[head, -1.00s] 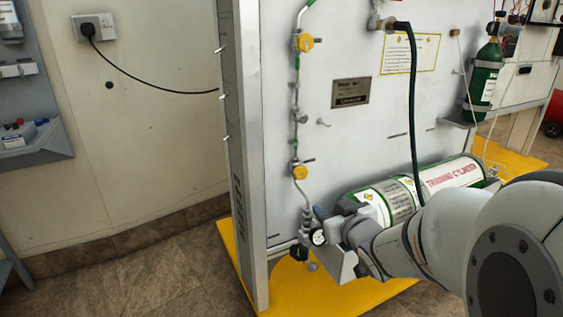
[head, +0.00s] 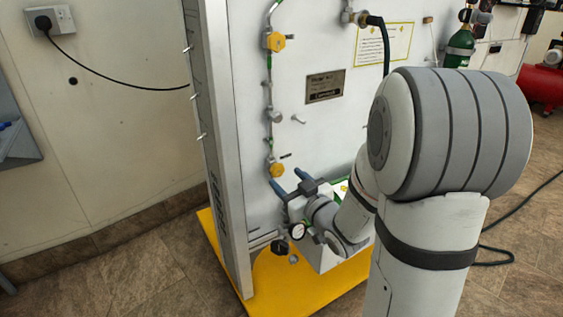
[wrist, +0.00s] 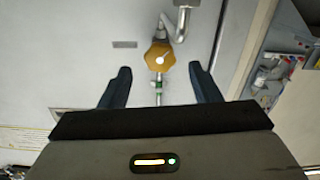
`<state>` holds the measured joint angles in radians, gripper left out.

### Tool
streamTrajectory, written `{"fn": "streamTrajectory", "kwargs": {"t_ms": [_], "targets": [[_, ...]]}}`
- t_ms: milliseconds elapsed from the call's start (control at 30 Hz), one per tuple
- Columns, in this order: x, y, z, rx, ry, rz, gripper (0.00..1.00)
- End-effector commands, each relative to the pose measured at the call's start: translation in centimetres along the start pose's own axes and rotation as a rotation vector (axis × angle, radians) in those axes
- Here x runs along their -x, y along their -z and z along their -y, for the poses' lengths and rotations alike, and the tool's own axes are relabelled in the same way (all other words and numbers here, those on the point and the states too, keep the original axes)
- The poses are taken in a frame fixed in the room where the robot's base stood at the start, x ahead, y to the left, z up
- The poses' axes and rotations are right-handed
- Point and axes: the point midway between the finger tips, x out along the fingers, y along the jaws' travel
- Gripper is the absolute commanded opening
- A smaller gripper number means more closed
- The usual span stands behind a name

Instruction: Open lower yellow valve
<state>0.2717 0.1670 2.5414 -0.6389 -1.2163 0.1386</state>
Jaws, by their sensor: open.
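The lower yellow valve (head: 277,170) is a round knob on the pipe that runs down the left part of the white panel. In the wrist view the lower yellow valve (wrist: 159,56) appears between and beyond the two fingertips. My gripper (head: 289,182) is open, with its dark blue fingers pointing at the panel just below the knob. In the wrist view my gripper (wrist: 159,78) has nothing between its fingers, and no contact with the knob shows. The upper yellow valve (head: 275,41) is higher on the same pipe.
A metal label plate (head: 325,86) and a small peg (head: 298,119) are on the panel. A grey frame post (head: 223,170) stands at left. A dark hose (head: 386,50) hangs at upper right. My arm covers much of the right side.

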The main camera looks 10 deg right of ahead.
Motion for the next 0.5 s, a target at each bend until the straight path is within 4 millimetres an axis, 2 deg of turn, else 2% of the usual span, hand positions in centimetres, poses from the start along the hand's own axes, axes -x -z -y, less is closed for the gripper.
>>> {"fn": "streamTrajectory", "kwargs": {"t_ms": [33,500], "targets": [[-0.4,0.5,0.0,-0.004,0.003,0.003,0.57],[-4.1,-0.1,0.0,0.002,-0.002,0.0,0.57]]}}
